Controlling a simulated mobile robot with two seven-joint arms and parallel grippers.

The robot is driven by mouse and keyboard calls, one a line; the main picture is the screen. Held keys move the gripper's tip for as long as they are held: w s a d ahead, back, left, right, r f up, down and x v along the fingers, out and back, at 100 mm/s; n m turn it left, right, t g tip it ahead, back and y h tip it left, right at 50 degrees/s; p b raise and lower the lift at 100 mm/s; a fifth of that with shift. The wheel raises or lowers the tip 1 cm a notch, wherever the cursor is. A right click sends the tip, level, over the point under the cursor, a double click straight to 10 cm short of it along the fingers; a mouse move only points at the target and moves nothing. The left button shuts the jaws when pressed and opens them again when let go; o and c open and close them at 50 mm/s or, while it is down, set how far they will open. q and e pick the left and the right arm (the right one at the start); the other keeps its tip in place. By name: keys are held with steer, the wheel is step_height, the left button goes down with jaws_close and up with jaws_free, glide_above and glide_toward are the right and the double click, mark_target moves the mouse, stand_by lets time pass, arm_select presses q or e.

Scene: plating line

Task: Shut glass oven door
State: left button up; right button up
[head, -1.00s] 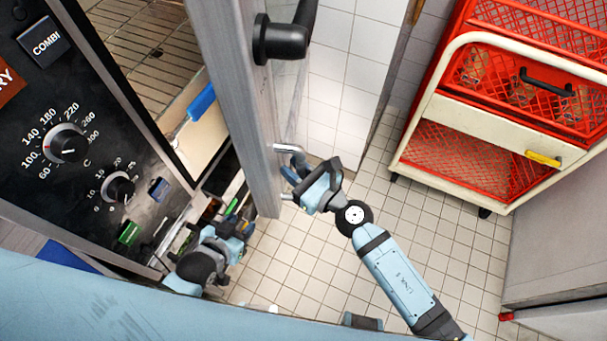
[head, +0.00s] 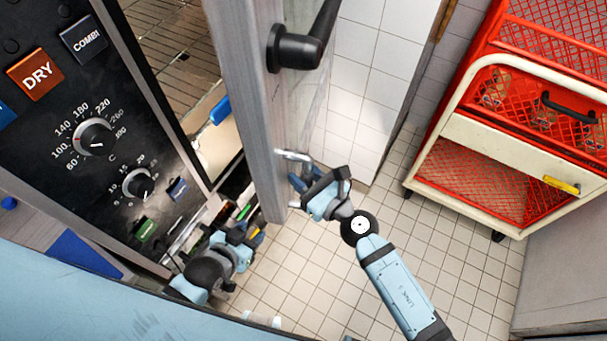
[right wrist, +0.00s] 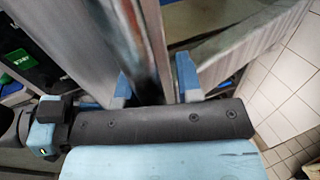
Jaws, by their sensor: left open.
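The oven door (head: 252,110) stands open, seen nearly edge-on in the head view, with a grey metal frame, glass and a black handle (head: 297,50). The oven's interior with a wire rack (head: 170,38) shows to its left. My right gripper (head: 298,180) is at the lower part of the door, on its right side. In the right wrist view its blue fingertips (right wrist: 155,85) are apart, with a door part between them; firm contact cannot be told. My left gripper (head: 245,238) is open and empty, low beside the control panel, left of the door's lower end.
The oven's black control panel (head: 75,120) with knobs and buttons is at the left. A red and cream trolley (head: 480,130) stands at the right. Tiled floor (head: 440,240) is clear between door and trolley. A white tiled wall (head: 370,80) lies behind the door.

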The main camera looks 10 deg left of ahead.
steer(key=shift+s+d+f, duration=0.1)
steer(key=shift+d+f, duration=0.05)
steer(key=shift+s+d, duration=0.2)
steer(key=shift+d, duration=0.05)
steer(key=b+v, duration=0.3)
steer(key=v, duration=1)
